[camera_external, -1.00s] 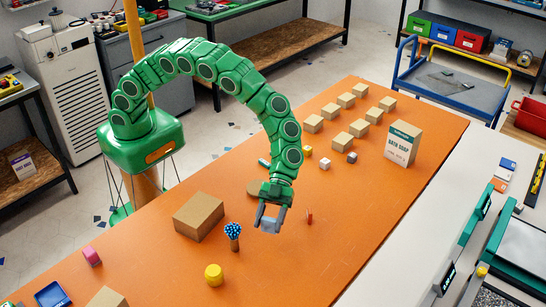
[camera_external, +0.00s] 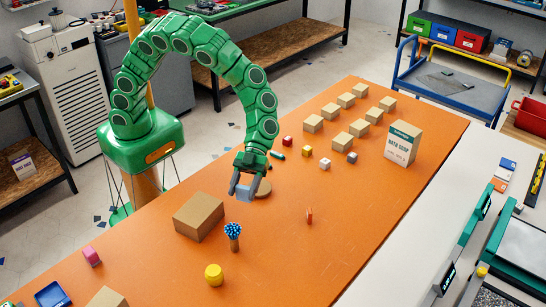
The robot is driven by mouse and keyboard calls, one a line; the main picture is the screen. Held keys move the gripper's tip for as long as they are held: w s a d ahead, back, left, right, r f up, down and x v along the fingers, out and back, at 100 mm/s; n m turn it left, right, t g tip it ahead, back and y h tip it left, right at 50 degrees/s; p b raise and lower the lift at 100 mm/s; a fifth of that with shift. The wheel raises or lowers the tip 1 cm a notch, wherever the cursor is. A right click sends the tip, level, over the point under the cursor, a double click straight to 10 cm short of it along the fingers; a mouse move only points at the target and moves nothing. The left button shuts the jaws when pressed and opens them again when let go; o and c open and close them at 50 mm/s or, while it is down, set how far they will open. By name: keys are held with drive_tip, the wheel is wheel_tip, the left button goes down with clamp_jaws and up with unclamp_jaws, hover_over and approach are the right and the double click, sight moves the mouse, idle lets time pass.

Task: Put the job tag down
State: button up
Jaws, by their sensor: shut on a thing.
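My gripper (camera_external: 246,190) is shut on a small pale blue-grey piece (camera_external: 245,193), which I take to be the job tag; no marking on it can be read. The gripper points down over the orange table (camera_external: 345,255), between the brown box and a round tan disc (camera_external: 263,188). The piece appears to be above the tabletop, but I cannot tell how high. The gripper partly covers the disc.
A thin orange-red piece (camera_external: 309,215) stands to the right. Small cubes and several tan boxes lie farther back. The front-right table is clear.

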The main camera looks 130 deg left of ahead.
drive_tip(key=shift+s, duration=0.2)
drive_tip(key=shift+a+r, duration=0.1)
drive_tip(key=shift+a, duration=0.25)
drive_tip(key=a+n+t+y, duration=0.3)
drive_tip(key=a+n+t, duration=0.15)
drive_tip(key=a, duration=2.35)
drive_tip(key=shift+g, duration=0.25)
drive_tip(key=shift+w+a+f, duration=0.8)
drive_tip(key=shift+w+f, duration=0.85)
drive_tip(key=shift+w, duration=0.65)
drive_tip(key=shift+w+a+f, duration=0.8)
drive_tip(key=shift+w+f, duration=0.8)
drive_tip(key=shift+w, duration=0.65)
drive_tip(key=shift+w+a+f, duration=0.8)
drive_tip(key=shift+w+f, duration=0.85)
drive_tip(key=shift+w, duration=0.65)
drive_tip(key=shift+f, duration=1.5)
